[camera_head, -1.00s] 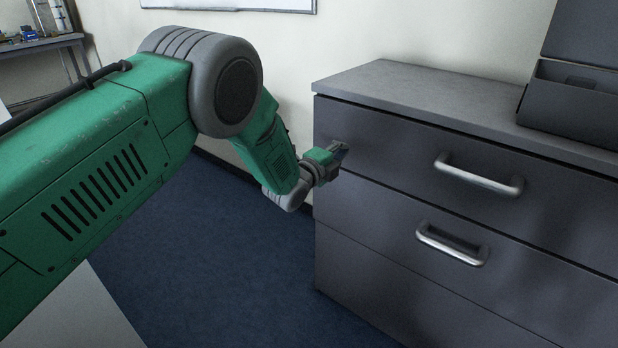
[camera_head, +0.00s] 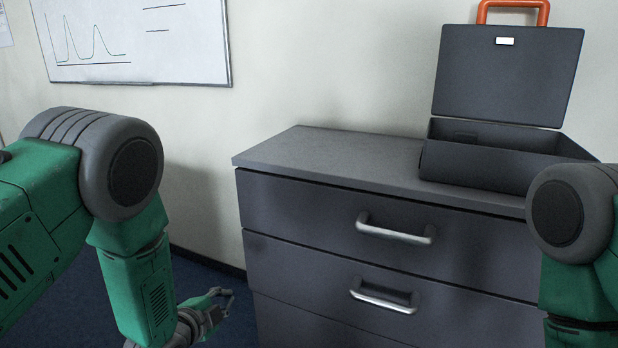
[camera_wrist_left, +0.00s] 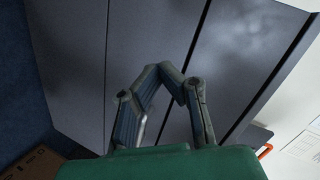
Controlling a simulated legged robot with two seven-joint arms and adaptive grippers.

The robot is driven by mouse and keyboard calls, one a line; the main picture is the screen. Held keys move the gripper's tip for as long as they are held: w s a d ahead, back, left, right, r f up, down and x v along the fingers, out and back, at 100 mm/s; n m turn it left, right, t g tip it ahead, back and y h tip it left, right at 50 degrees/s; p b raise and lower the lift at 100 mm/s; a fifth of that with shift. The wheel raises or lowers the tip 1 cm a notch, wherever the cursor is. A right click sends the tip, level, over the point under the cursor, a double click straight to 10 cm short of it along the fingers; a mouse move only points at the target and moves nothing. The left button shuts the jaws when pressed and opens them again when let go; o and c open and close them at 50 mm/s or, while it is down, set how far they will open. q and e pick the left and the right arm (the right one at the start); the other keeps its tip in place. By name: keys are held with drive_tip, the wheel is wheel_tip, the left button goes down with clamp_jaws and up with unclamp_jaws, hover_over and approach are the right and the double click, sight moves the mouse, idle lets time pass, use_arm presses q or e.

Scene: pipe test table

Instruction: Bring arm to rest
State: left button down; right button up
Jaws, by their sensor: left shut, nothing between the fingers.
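My left arm comes in from the left in the head view, bent downward at its grey joint. Its gripper (camera_head: 224,299) hangs low beside the left side of the dark grey drawer cabinet (camera_head: 290,208), above the blue floor. The left wrist view shows the same gripper (camera_wrist_left: 168,82), shut and empty, with the drawer fronts behind it. My right arm shows at the right edge of the head view, hanging down. Its gripper is out of the frame.
The cabinet's drawers are shut, with metal handles (camera_head: 396,232). An open dark toolbox (camera_head: 505,75) with an orange handle stands on its right part. The left part of the cabinet top is clear. A whiteboard (camera_head: 190,50) hangs on the wall behind.

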use_arm(q)
drive_tip(key=s+a+f+n+g+y, duration=0.25)
drive_tip(key=s+f+n+g, duration=0.2)
drive_tip(key=s+f, duration=0.55)
drive_tip(key=s+a+n+g+p, duration=0.1)
drive_tip(key=s+a+n+g, duration=0.2)
drive_tip(key=s, duration=2.5)
drive_tip(key=n+g, duration=0.5)
drive_tip(key=n, duration=0.2)
drive_tip(key=shift+f+n+y+p, duration=0.35)
drive_tip(key=shift+f, duration=0.05)
